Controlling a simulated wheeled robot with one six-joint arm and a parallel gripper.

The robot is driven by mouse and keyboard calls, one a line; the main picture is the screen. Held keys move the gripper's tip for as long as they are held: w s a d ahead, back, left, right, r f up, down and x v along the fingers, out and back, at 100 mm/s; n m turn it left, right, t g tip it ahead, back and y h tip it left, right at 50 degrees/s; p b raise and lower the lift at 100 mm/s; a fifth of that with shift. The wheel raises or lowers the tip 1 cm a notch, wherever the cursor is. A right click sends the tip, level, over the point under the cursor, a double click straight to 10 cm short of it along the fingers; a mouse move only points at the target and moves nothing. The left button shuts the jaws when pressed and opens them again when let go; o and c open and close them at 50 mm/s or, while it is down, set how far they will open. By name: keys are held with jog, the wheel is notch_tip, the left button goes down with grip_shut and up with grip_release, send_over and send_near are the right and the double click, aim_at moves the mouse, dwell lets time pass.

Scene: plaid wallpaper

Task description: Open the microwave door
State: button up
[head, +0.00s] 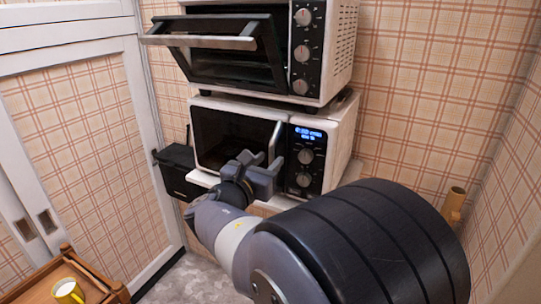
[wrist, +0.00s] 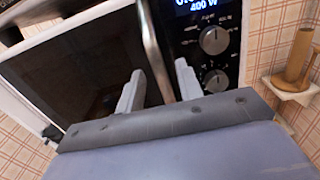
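The white microwave (head: 338,130) stands below a toaster oven, with a dark window door (head: 225,135) at left and a lit control panel (head: 305,155) at right. Its door looks closed. The upright metal handle (head: 275,138) runs along the door's right edge; it also shows in the wrist view (wrist: 151,45). My gripper (head: 261,165) is in front of the handle's lower part. In the wrist view my gripper (wrist: 159,86) has its fingers apart, with the handle running down between them. I cannot tell whether either finger touches it.
The toaster oven (head: 330,50) above has its door (head: 215,43) tilted partly open, jutting forward. A black bin-like box (head: 178,170) is left of the microwave. A tan cylinder (head: 453,203) is at right.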

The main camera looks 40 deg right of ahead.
aim_at(271, 159)
jog(key=shift+x, duration=1.6)
jog(key=shift+a, duration=0.1)
jog(key=shift+c, duration=0.4)
grip_shut()
